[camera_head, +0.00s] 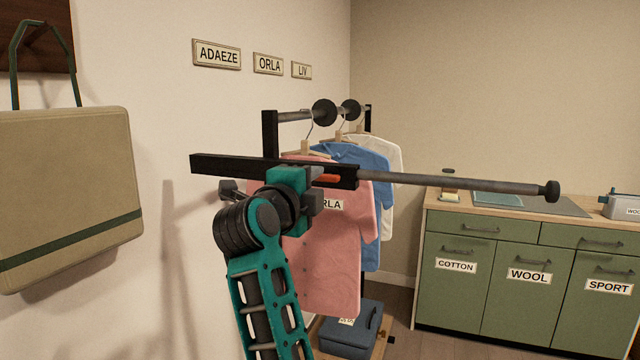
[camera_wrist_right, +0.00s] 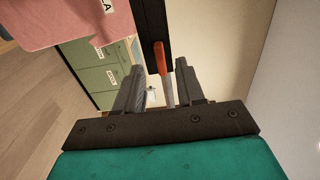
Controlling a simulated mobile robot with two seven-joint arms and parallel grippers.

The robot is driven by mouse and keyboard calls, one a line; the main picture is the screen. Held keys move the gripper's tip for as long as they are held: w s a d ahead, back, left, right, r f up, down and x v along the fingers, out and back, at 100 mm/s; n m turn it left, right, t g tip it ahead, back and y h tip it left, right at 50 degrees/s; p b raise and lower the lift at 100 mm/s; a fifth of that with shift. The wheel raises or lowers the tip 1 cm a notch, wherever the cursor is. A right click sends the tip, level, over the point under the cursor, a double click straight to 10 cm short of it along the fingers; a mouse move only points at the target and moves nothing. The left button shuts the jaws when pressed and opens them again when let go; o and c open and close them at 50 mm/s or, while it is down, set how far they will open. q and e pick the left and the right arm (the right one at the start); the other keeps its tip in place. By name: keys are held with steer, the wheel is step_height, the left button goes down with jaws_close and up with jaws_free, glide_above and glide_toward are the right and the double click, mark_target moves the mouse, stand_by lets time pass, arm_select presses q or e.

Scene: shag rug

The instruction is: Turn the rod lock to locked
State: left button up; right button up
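A dark bar (camera_head: 235,166) carries a grey rod (camera_head: 450,183) that reaches right to a black knob. The rod lock shows as a small orange lever (camera_head: 327,178) on the bar near the rod's base. My right gripper (camera_head: 302,192) is at the bar, just left of the lever and partly in front of it. In the wrist view, the orange lever (camera_wrist_right: 160,58) and a grey shaft lie in line with the gap between the fingers of my right gripper (camera_wrist_right: 160,82). The fingers stand apart; contact is unclear. My left gripper is out of view.
A rack with a pink shirt (camera_head: 325,250), a blue shirt (camera_head: 370,180) and a white shirt hangs behind the bar. Green cabinets (camera_head: 480,285) stand at the right. A beige bag (camera_head: 65,190) hangs on the left wall. A blue box (camera_head: 350,335) is low in the middle.

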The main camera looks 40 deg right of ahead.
steer(key=v, duration=0.8)
steer(key=shift+a+b, duration=0.2)
steer(key=shift+b, duration=0.15)
steer(key=shift+s, duration=0.1)
